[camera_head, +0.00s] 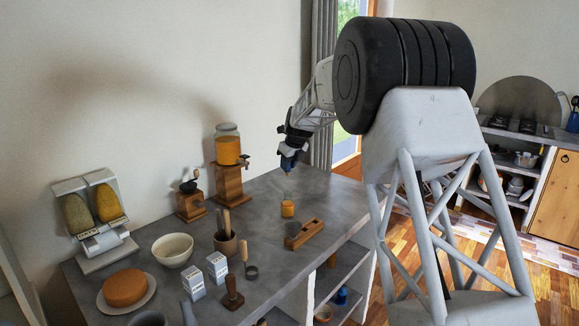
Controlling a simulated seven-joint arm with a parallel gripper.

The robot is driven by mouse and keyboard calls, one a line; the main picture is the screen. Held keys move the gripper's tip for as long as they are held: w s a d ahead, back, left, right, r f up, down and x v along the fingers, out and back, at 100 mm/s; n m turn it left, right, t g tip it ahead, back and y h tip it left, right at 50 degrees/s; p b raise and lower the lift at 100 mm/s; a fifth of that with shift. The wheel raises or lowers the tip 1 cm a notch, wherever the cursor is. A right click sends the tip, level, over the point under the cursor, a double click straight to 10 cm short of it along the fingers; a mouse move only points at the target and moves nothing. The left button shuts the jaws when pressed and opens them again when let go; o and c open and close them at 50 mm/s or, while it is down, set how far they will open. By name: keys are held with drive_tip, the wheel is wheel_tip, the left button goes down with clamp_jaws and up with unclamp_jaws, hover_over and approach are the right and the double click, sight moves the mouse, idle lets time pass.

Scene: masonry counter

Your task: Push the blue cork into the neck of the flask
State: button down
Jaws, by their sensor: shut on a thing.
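A small flask (288,209) with orange contents and a clear narrow neck stands upright on the grey counter. My gripper (287,168) points down above the flask, with a visible gap between them. Its fingers are shut on a small blue thing that appears to be the blue cork (287,165). The cork is mostly hidden by the fingers and too small to see in detail. The top of the neck appears empty.
A wooden plane-like block (306,234) lies just right of the flask. A wooden dispenser with a jar (228,150) and a grinder (190,201) stand behind left. Bowl (173,250), cartons (217,268) and cake (125,287) fill the near left. The counter's far right end is clear.

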drive_tip(key=shift+f, duration=0.15)
drive_tip(key=shift+f, duration=2.75)
drive_tip(key=shift+f, duration=1.4)
idle(0.4)
drive_tip(key=c, duration=0.9)
unclamp_jaws()
drive_tip(key=shift+r, duration=0.1)
drive_tip(key=shift+v, duration=3.85)
